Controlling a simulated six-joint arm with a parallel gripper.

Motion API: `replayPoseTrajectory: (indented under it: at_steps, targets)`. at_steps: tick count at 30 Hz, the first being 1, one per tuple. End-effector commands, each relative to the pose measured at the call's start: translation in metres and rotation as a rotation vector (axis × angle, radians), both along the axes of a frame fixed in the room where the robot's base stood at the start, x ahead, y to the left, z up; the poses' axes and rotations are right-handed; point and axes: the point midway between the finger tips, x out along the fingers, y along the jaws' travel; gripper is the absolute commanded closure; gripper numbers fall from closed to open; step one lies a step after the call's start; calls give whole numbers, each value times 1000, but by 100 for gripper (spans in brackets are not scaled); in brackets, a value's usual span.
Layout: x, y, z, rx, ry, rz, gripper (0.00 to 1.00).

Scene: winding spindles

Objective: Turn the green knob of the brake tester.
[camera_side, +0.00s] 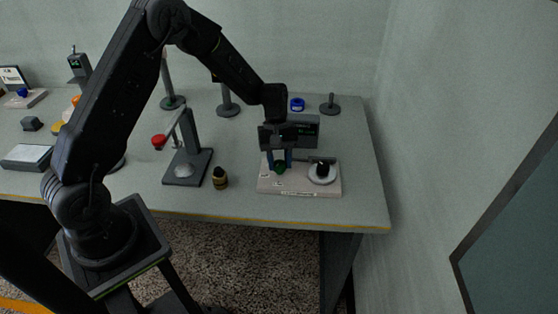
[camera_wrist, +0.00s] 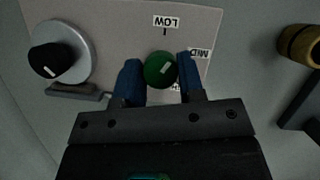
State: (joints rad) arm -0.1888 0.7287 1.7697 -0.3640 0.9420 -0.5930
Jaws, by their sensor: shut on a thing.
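The brake tester (camera_side: 268,187) has a light panel near the table's front right. It also fills the upper left of the wrist view (camera_wrist: 118,25). Its green knob (camera_wrist: 159,70) sits between the two blue fingers of my gripper (camera_wrist: 160,76), which is shut on it. The knob's white mark slants to the upper right, between the LOW label (camera_wrist: 165,21) and the MED label (camera_wrist: 199,53). A third label below the knob is mostly hidden. In the side view my gripper (camera_side: 279,160) points down over the green knob (camera_side: 280,168), which is partly covered.
A black knob on a silver disc (camera_wrist: 83,47) is on the same panel. A dark box (camera_side: 306,129) stands behind the tester. A small black-and-tan cylinder (camera_side: 220,178) and a dark stand (camera_side: 200,160) are to its left. The table is clear at the right.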

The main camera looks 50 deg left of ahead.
Motion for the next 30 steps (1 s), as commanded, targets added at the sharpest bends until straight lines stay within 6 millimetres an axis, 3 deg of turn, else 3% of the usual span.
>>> replayPoseTrajectory:
  at_steps: [15,30]
  targets:
    - [1,-2,1,-1,1,-464,88]
    - [2,-2,1,0,0,-680,88]
